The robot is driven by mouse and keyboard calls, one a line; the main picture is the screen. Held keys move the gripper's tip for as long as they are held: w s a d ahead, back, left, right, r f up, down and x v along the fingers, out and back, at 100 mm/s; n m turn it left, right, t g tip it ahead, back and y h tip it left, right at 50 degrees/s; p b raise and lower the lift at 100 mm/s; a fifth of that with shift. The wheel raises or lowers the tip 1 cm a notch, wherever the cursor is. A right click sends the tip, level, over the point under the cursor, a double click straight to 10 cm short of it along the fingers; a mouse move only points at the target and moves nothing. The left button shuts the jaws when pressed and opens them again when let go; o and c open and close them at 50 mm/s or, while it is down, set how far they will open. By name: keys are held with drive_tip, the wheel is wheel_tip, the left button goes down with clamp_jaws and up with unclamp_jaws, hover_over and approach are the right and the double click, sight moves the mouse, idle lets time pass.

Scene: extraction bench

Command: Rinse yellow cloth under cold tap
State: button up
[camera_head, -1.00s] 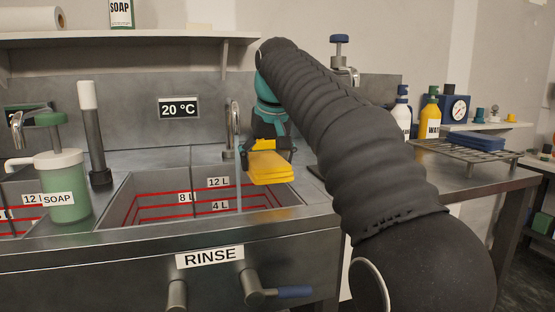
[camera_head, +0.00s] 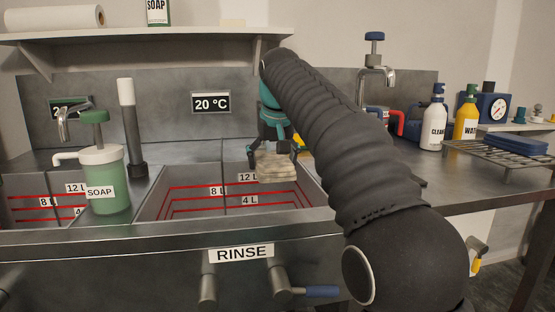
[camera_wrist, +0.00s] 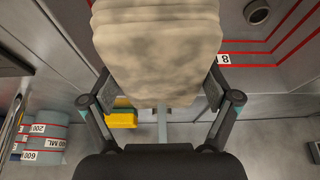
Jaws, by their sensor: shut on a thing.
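My gripper (camera_head: 276,152) is shut on a folded beige cloth (camera_head: 276,167) with grey-brown stains, held above the right part of the RINSE basin (camera_head: 165,205). The cloth fills the upper middle of the wrist view (camera_wrist: 155,45), between the finger arms. A small yellow piece (camera_wrist: 120,117) shows beyond the gripper in the wrist view; I cannot tell whether it is the yellow cloth. A tap with a blue top (camera_head: 375,70) stands behind my arm to the right. No running water is clear around the cloth.
A SOAP pump bottle (camera_head: 103,180) stands left of the basin. A blue measuring jug (camera_wrist: 40,137) shows in the wrist view. CLEAN (camera_head: 434,120) and yellow WATER (camera_head: 466,115) bottles and a rack (camera_head: 490,153) with a blue cloth (camera_head: 515,144) stand at right.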

idle(0.5)
drive_tip(key=s+d+b, duration=0.3)
drive_tip(key=d, duration=0.4)
drive_tip(key=shift+s, duration=0.3)
idle(0.4)
drive_tip(key=shift+d+r, duration=0.1)
idle(1.1)
drive_tip(key=shift+s+d+r+p, duration=0.35)
drive_tip(key=shift+d+r+p, duration=0.15)
drive_tip(key=shift+d+r, duration=0.15)
drive_tip(key=shift+s+d+r+p, duration=0.35)
drive_tip(key=shift+d+r+p, duration=0.15)
drive_tip(key=shift+d+r, duration=0.15)
drive_tip(key=shift+s+d+r+p, duration=0.35)
drive_tip(key=shift+d+r+p, duration=0.2)
drive_tip(key=shift+d, duration=0.2)
drive_tip(key=shift+s+d+r, duration=0.1)
drive_tip(key=shift+d, duration=0.05)
drive_tip(key=shift+d, duration=0.1)
